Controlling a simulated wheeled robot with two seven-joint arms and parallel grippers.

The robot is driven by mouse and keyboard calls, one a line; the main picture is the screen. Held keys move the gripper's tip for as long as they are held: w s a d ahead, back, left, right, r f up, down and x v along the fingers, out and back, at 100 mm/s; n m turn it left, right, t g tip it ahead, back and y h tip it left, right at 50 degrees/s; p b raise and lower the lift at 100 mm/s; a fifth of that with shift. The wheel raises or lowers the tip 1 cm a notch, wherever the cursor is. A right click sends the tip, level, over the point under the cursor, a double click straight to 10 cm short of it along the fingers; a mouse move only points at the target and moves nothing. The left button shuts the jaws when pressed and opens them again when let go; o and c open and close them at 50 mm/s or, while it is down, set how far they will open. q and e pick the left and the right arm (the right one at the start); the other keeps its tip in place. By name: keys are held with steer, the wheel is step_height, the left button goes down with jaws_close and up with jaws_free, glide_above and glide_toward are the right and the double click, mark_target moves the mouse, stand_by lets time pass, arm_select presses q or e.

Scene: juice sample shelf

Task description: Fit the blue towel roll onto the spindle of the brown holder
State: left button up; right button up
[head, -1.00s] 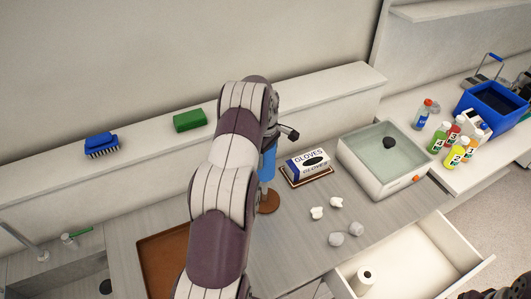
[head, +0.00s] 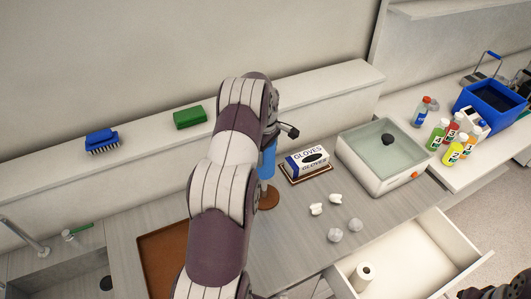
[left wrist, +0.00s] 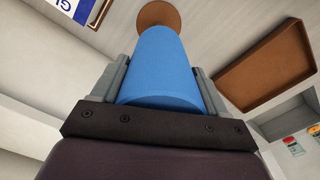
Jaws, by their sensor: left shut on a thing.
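The blue towel roll (head: 267,161) is upright, partly behind my left arm in the head view. My left gripper (left wrist: 162,70) is shut on the roll, with one grey finger on each side of it. The brown holder's round base (head: 269,199) stands on the counter just below the roll. In the left wrist view the base (left wrist: 158,14) shows beyond the far end of the roll. The spindle is mostly hidden, so I cannot tell whether the roll is around it.
A gloves box (head: 307,162) stands close right of the holder. A brown tray (head: 160,262) lies left. Several crumpled white and grey pieces (head: 336,199) lie in front right. A lidded white basin (head: 390,178) and an open drawer (head: 440,250) are farther right.

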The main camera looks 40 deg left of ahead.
mark_target(265, 164)
arm_select(q)
steer(key=shift+w+f, duration=0.1)
steer(key=shift+f, duration=0.25)
steer(key=shift+f+b, duration=0.2)
steer(key=shift+b, duration=0.25)
steer(key=shift+f, duration=0.3)
steer(key=shift+f+b, duration=1.85)
steer(key=shift+f, duration=0.45)
steer(key=shift+a, duration=0.1)
steer(key=shift+f+b, duration=3.15)
steer(key=shift+f, duration=0.8)
steer(key=o, duration=1.2)
